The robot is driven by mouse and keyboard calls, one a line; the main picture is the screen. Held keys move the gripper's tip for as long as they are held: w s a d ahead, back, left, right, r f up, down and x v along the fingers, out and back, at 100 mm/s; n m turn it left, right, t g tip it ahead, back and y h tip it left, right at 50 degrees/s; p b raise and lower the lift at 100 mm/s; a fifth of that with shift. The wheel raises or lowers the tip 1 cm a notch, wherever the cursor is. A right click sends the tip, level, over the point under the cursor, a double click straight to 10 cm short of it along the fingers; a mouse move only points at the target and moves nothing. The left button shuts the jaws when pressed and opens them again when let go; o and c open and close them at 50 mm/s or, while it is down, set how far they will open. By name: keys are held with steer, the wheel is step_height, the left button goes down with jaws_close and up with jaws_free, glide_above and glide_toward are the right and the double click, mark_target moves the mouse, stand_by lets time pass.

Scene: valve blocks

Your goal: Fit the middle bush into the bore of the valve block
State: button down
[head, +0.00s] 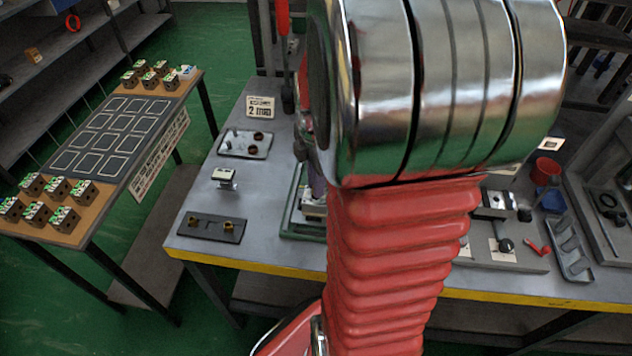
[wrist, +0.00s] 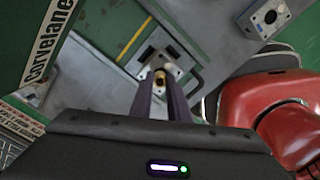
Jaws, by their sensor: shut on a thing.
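In the wrist view, my gripper (wrist: 159,84) is shut on a brass bush (wrist: 158,77) between its two dark fingers. Behind the fingertips is a light grey valve block (wrist: 172,52) with dark openings. The bush lies over the block in this view; I cannot tell whether it is above the bore or partly in it. In the head view, the valve block (head: 314,207) sits in a green-edged fixture, partly hidden by my arm. A dark bush holder (head: 208,236) has one brass bush at each side and an empty middle.
A small metal block (head: 225,177) and a tray (head: 245,145) with parts stand on the workbench to the left. A side table (head: 125,130) carries several brown blocks. A red cup (head: 546,170) and a grey tray (head: 575,262) stand at the right.

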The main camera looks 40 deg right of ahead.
steer(key=shift+f, duration=0.55)
stand_by(1.0)
steer(key=c, duration=1.6)
jaws_free()
steer(key=shift+r, duration=0.1)
step_height(320, 180, up, 14)
steer(key=shift+f, duration=0.25)
stand_by(0.4)
